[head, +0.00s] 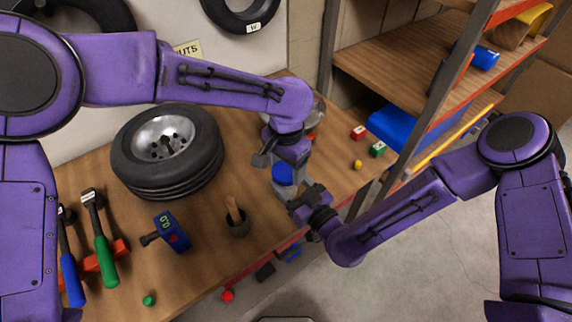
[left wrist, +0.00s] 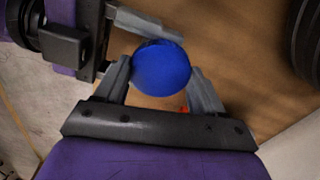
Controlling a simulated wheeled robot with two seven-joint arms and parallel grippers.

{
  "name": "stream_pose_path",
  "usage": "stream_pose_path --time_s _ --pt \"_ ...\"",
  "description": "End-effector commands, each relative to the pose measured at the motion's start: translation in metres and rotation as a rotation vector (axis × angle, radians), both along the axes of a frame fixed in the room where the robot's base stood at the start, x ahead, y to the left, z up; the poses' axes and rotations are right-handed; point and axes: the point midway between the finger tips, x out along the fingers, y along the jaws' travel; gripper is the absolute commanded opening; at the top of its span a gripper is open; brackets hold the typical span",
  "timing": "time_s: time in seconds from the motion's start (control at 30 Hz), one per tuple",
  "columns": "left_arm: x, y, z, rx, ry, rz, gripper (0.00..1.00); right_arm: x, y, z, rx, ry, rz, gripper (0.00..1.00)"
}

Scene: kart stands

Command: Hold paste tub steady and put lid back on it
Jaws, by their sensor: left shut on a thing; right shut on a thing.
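A round blue lid (left wrist: 161,68) sits between the two fingers of my left gripper (left wrist: 161,84) in the left wrist view, seen from above. In the head view, a blue part (head: 283,173) shows just below my left gripper (head: 281,160), which comes down from above. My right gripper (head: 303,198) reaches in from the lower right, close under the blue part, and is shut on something. Its finger also shows beside the lid in the left wrist view (left wrist: 145,22). The paste tub is mostly hidden by the lid and grippers; I cannot tell whether the lid is seated on it.
A tyre on a wheel (head: 168,150) lies on the wooden bench left of my grippers. A shelf rack (head: 400,130) with a blue bin (head: 392,128) stands to the right.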

Motion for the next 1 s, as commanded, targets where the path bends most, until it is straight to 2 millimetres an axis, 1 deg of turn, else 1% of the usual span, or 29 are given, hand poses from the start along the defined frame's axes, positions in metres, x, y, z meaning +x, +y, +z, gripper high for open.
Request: stream_pose_path --time_s 0.57,0.6,0.67,0.9,1.0 --pt "0.0013 -0.0001 0.0012 -0.002 -0.004 0.003 0.32 -0.0008 0.0003 -0.0003 0.0 0.001 0.002 0.0" --pt "0.0013 -0.0001 0.0012 -0.002 -0.004 0.003 0.75 -0.0008 0.0003 -0.0003 0.0 0.001 0.002 0.0" --pt "0.0012 -0.0002 0.0011 -0.002 -0.004 0.003 0.94 -0.0009 0.0004 -0.0003 0.0 0.001 0.002 0.0" --pt "0.0006 0.0 0.0006 -0.001 -0.001 0.002 0.94 -0.0003 0.0003 0.0002 0.0 0.0 0.001 0.0" --pt "0.0009 -0.0003 0.0061 -0.002 -0.002 0.003 0.94 -0.0002 0.0002 0.0004 0.0 0.0 0.001 0.0"
